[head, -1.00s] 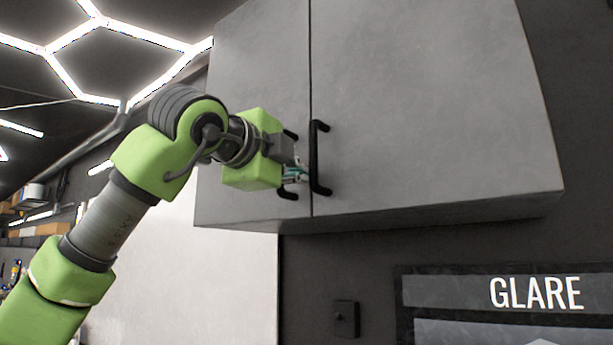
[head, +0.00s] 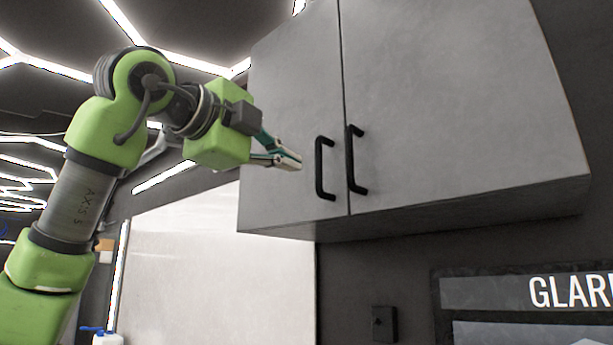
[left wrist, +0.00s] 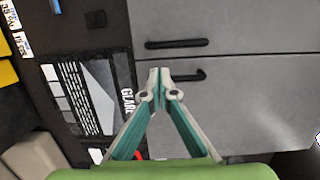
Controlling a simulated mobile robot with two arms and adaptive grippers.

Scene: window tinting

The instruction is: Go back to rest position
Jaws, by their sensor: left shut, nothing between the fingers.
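My left gripper (head: 292,162) is in front of the grey wall cabinet (head: 455,100), to the left of its two black handles. Its fingers are shut with nothing between them. The left handle (head: 321,168) and the right handle (head: 355,160) stand side by side at the meeting of the two shut doors. In the head view a gap shows between the fingertips and the left handle. In the left wrist view the closed fingertips (left wrist: 159,75) overlap the near end of one handle (left wrist: 187,76). My right gripper is not in view.
A glare sign (head: 530,295) hangs on the dark wall below right of the cabinet. A small black box (head: 384,323) is on the wall beside it. A white panel (head: 215,260) stands below the cabinet. Open air lies left of the cabinet.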

